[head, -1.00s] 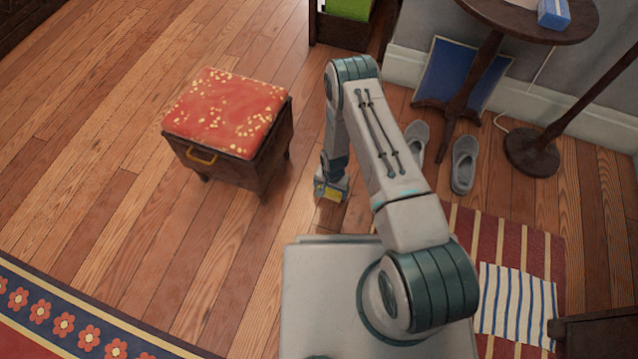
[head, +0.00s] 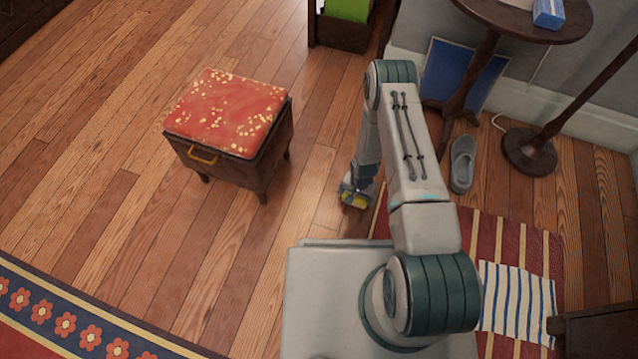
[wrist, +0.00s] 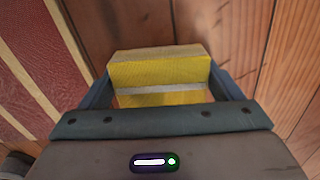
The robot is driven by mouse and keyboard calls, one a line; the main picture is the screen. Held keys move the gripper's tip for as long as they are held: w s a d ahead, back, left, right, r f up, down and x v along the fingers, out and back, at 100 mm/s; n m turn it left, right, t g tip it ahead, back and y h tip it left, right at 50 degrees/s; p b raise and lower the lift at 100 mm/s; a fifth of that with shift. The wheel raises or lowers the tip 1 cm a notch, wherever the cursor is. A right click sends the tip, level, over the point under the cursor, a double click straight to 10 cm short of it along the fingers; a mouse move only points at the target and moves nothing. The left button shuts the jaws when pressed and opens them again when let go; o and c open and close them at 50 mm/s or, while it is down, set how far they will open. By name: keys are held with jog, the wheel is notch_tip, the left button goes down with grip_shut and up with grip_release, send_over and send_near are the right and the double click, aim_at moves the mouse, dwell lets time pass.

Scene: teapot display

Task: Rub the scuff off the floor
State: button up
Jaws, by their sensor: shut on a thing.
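My gripper (head: 354,194) is low over the wooden floor (head: 315,190), just in front of my base. It is shut on a yellow sponge (head: 353,200) with a paler layer. In the wrist view the sponge (wrist: 160,73) sits between the two fingers, at or close above the boards; I cannot tell whether it touches them.
A red-cushioned stool (head: 225,120) stands to the left. A striped red rug (head: 510,240) with a striped cloth (head: 517,300) lies to the right. A grey slipper (head: 462,163), a round table (head: 525,22) and a stand's base (head: 530,150) are behind. Floor between stool and gripper is clear.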

jog(key=shift+s+d+r, duration=0.2)
jog(key=shift+d, duration=0.45)
notch_tip(320, 180, up, 3)
jog(key=shift+a+f+p, duration=0.15)
jog(key=shift+f+p, duration=0.05)
jog(key=shift+p, duration=0.65)
jog(key=shift+r+p, duration=1.7)
jog(key=shift+r, duration=0.85)
